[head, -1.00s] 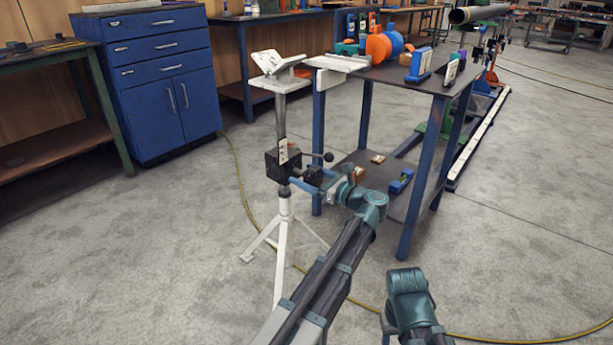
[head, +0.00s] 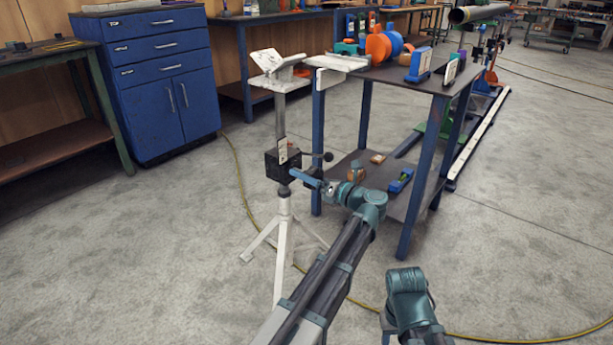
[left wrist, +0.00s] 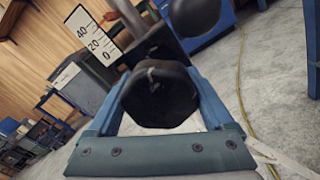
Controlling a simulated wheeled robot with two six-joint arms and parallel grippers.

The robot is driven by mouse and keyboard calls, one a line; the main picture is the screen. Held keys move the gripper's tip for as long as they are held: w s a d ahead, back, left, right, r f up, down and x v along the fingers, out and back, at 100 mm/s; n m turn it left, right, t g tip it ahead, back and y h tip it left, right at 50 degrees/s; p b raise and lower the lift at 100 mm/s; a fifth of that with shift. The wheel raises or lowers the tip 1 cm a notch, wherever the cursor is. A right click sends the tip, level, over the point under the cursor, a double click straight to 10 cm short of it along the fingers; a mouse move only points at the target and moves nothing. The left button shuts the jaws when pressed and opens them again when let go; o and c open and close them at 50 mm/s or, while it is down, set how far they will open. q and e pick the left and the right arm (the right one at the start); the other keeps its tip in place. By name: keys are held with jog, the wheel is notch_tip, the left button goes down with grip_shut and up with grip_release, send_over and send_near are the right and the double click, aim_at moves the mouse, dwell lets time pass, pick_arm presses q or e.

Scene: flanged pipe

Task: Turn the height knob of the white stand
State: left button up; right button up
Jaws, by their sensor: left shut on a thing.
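The white stand (head: 284,218) stands upright on a tripod, with a V-shaped head on top. Its black block (head: 277,166) carries a scale plate (head: 283,150), which also shows in the left wrist view (left wrist: 92,35). The dark height knob (left wrist: 157,95) sits between the blue fingers of my left gripper (head: 304,178), which is shut on it at the block's right side. In the head view the fingers mostly hide the knob. A small lever with a black ball (head: 328,157) sticks out just above the gripper. My right gripper is out of view.
A blue-legged table (head: 425,85) with orange and blue parts stands close to the right of the stand, with small items on its lower shelf. A blue cabinet (head: 165,85) is behind left. A yellow cable (head: 243,185) runs across the otherwise clear floor.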

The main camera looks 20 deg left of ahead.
pick_arm(q)
jog(key=shift+m, duration=4.6)
jog(key=o, duration=1.1)
